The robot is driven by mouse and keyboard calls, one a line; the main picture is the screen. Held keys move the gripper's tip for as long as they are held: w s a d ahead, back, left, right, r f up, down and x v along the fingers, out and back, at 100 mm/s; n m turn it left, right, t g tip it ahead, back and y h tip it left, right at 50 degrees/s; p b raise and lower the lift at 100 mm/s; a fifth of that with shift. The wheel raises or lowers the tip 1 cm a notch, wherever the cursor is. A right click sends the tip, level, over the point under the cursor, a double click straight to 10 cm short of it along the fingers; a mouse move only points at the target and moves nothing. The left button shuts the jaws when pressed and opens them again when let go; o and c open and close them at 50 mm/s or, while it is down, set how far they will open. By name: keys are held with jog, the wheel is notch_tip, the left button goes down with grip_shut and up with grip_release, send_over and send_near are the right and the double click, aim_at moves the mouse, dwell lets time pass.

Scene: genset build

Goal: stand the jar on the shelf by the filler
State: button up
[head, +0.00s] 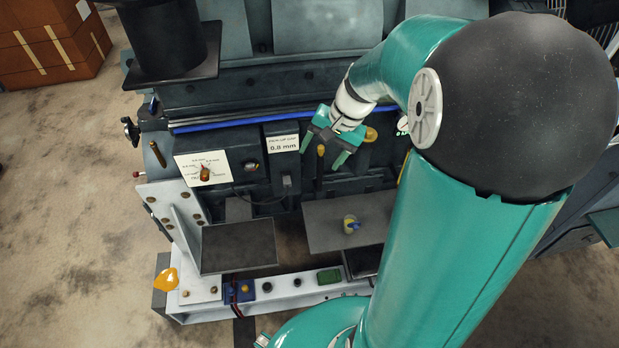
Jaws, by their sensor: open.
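A small jar (352,224), pale yellowish with something blue in it, appears to stand on a flat grey plate (320,215) in the middle of the machine's front. A second dark flat plate (238,247) sits to its left; I cannot tell for sure which plate is the shelf by the filler. A yellow-brown round cap (371,134), possibly the filler, shows just right of my gripper. My gripper (322,153) is open and empty, its teal fingers spread, above and behind the jar in the picture and apart from it.
A label reading 0.8 mm (283,143) and a white dial card (203,169) are on the machine's face. A white rail (210,297) with small blocks runs along the front. An orange rag-like thing (166,280) lies at its left end. My arm covers the right side.

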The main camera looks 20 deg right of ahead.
jog(key=s+a+r+n+t+h, duration=0.1)
jog(key=s+a+r+n+h, duration=0.1)
jog(key=s+a+r+n, duration=0.2)
jog(key=s+a+r+n+t+h, duration=0.1)
jog(key=s+a+r+n, duration=0.3)
jog(key=s, duration=0.6)
notch_tip(320, 180, up, 4)
jog(key=shift+s+a+f+t+h, duration=0.25)
jog(key=shift+s+a+t+h, duration=0.15)
jog(key=shift+a+t, duration=0.5)
dwell(0.4)
